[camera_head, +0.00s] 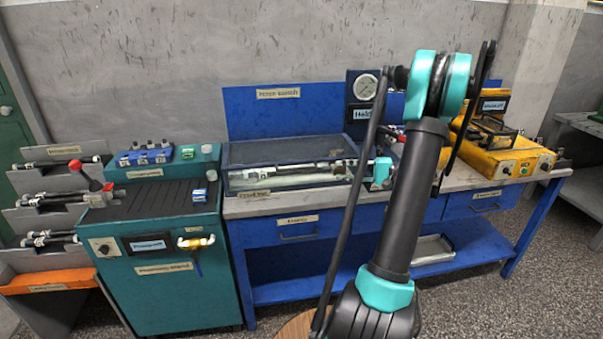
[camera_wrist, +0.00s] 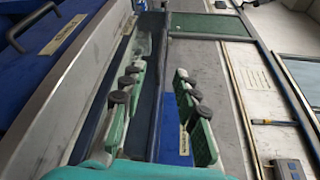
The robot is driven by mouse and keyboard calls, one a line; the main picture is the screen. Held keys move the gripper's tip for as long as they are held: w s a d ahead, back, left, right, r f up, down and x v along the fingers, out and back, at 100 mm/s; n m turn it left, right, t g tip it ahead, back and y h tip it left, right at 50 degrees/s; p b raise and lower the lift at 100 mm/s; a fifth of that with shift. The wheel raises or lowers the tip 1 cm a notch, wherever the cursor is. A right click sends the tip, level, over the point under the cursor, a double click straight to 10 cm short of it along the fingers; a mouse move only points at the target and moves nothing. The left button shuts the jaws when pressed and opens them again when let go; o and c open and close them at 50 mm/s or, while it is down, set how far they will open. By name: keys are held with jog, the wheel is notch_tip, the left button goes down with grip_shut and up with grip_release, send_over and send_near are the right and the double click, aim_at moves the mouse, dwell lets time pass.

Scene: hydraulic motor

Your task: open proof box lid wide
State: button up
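The proof box (camera_head: 232,177) is a long, dark-framed case with a clear top, lying on the left part of the blue bench. My gripper (camera_head: 373,171) is at the right end of the box, partly hidden behind my arm. In the wrist view, my gripper (camera_wrist: 158,75) has its two green fingers spread apart. A dark blue edge runs between and beyond them; I cannot tell whether they touch it. Nothing is clearly held.
The bench top (camera_head: 245,205) has a gauge panel (camera_head: 364,98) behind and a yellow machine (camera_head: 510,158) at right. A teal cabinet (camera_head: 165,285) adjoins at left, with a hose rack (camera_head: 40,215) beyond it. A blue back panel (camera_head: 290,115) rises behind the box.

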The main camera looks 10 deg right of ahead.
aim_at(300, 169)
jog(key=x, duration=1.7)
jog(key=shift+d, duration=0.1)
grip_shut()
